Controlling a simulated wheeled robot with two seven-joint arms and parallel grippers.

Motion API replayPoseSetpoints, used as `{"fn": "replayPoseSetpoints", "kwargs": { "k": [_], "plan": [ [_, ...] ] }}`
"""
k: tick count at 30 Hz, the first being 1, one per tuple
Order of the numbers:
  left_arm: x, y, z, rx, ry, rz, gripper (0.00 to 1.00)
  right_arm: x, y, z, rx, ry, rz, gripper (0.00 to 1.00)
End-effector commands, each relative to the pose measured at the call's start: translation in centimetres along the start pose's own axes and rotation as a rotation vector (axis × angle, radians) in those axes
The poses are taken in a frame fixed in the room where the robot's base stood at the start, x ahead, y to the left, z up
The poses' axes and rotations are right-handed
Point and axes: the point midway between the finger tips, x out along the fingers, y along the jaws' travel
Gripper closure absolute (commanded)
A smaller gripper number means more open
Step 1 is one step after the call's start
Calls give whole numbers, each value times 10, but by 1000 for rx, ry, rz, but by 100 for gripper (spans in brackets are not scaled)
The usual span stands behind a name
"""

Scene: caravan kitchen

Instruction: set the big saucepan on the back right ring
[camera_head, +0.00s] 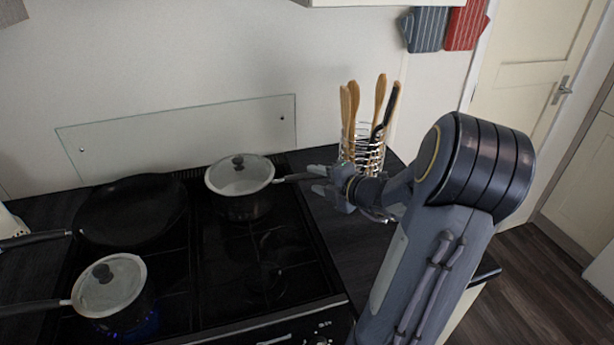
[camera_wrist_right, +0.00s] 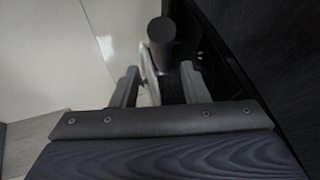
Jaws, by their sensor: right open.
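A dark saucepan (camera_head: 250,206) with a pale lid and black knob stands upright on the back right ring, and looks like the big one. Its handle (camera_head: 298,177) points right. My right gripper (camera_head: 322,184) is open at the handle's end. In the right wrist view the dark handle end (camera_wrist_right: 162,32) shows just beyond and between the spread fingers (camera_wrist_right: 160,85), with no grip visible. A second lidded saucepan (camera_head: 112,286) stands on the front left ring over a blue flame. My left gripper is out of view.
A black frying pan (camera_head: 130,210) sits on the back left ring. The front right ring (camera_head: 266,278) is empty. A wire rack (camera_head: 362,150) with wooden-handled utensils stands close behind my right gripper. A glass splashback (camera_head: 180,135) stands behind the hob.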

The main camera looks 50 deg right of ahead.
Motion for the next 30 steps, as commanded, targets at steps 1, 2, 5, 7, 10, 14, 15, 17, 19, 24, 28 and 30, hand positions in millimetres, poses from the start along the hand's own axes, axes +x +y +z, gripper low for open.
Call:
{"fn": "replayPoseSetpoints", "kwargs": {
  "k": [1, 2, 5, 7, 10, 14, 15, 17, 19, 24, 28, 30],
  "plan": [
    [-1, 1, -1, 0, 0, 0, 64, -13, 1, 1, -1, -5, 0, 59],
    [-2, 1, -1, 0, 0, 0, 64, -19, 1, 1, -1, -4, 0, 59],
    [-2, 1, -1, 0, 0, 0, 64, -38, 1, 0, 0, -3, 0, 59],
    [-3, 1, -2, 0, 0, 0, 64, -48, 0, 0, 0, -2, 0, 59],
    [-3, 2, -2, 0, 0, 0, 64, -59, 0, 0, -1, -1, 0, 59],
    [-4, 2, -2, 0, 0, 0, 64, -65, 0, 0, 1, 0, 1, 59],
    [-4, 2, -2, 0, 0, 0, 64, -65, 0, -1, -1, 2, 1, 59],
    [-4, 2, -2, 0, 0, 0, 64, -64, 2, -6, -27, 17, -2, 59],
    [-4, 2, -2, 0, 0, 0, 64, -61, 6, -22, -123, 64, -7, 59],
    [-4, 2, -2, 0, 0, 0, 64, -58, 20, -117, -734, 340, 17, 59],
    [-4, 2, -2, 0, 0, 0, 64, -78, 16, -198, -1409, 602, 156, 59],
    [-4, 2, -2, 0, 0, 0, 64, -94, 8, -232, -1776, 723, 279, 59]
  ]
}}
